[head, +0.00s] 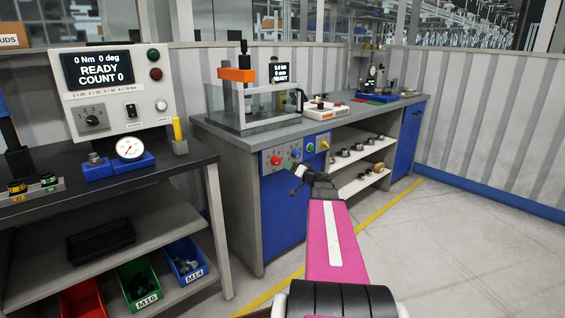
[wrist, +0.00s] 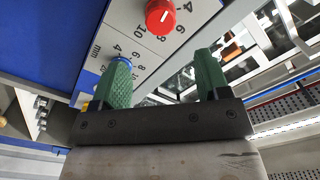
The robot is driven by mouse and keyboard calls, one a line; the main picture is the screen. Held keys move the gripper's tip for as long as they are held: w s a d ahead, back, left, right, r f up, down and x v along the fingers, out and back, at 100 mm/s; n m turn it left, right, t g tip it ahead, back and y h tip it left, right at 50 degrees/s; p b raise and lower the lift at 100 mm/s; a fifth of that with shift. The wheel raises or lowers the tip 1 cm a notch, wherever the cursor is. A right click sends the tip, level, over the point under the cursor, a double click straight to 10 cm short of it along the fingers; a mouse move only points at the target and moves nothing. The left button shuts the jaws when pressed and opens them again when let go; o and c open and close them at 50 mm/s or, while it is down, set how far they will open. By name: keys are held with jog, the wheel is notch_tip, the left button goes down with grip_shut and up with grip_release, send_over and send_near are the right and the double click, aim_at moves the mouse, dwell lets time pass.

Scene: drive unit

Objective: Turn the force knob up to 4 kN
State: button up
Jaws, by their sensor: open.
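The red knob (wrist: 160,16) is at the top of the wrist view, cut by the frame edge. The printed figures 6, 8 and 10 show around it. A white line crosses its face, but I cannot tell which figure it points to. In the head view the red knob (head: 275,160) is on the front panel (head: 267,168) of the middle bench. My gripper (wrist: 163,70) is open and empty, with green fingertips below and apart from the red knob. In the head view my gripper (head: 293,167) is close in front of the panel.
A blue knob (wrist: 122,61) with an mm scale is partly hidden behind my left finger; it also shows in the head view (head: 310,147). A yellow knob (head: 325,144) is right of it. The display (head: 279,72) on the bench is too small to read surely. Open floor lies right.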

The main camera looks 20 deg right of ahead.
aim_at(279, 162)
jog(key=x, duration=1)
jog(key=shift+w+a, duration=0.1)
jog(key=shift+w, duration=0.05)
jog(key=c, duration=0.9)
